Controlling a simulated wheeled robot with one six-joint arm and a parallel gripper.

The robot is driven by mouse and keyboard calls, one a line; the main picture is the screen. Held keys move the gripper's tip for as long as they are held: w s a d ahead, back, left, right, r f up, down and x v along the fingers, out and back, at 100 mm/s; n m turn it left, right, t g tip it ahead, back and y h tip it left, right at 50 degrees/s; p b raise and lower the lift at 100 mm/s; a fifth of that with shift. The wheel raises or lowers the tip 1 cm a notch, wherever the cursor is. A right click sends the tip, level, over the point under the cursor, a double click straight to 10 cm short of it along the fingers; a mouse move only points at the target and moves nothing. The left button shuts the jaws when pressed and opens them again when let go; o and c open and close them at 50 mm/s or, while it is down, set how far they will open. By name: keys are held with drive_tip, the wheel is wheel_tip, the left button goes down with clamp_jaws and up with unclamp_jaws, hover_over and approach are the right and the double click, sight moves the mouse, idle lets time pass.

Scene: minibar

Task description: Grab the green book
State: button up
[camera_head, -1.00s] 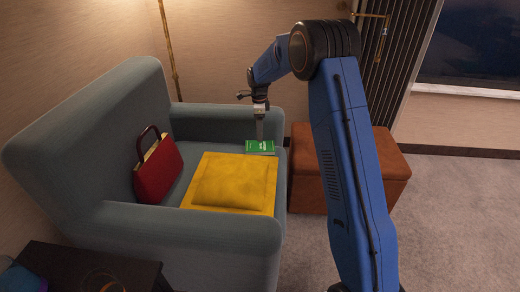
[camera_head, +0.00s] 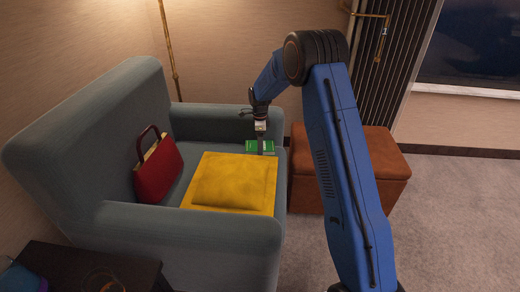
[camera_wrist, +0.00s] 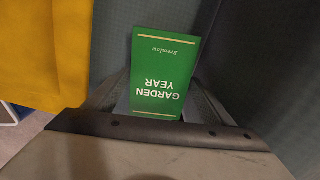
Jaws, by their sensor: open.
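The green book (camera_head: 252,147) lies on the seat of the grey-blue armchair (camera_head: 190,236), between the yellow cushion and the far armrest. In the wrist view the green book (camera_wrist: 162,75) shows its cover, with "GARDEN YEAR" upside down. My gripper (camera_head: 262,148) points down at the book from above. In the wrist view my gripper (camera_wrist: 160,100) is open, with one finger on each side of the book's near end. I cannot tell whether either finger touches it.
A yellow cushion (camera_head: 232,184) lies close beside the book. A red handbag (camera_head: 158,172) leans on the chair back. A brown leather ottoman (camera_head: 392,180) stands right of the chair. A dark table (camera_head: 90,268) is at the lower left.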

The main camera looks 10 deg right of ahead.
drive_tip(key=shift+c, duration=0.7)
drive_tip(key=c, duration=0.7)
drive_tip(key=shift+r, duration=0.1)
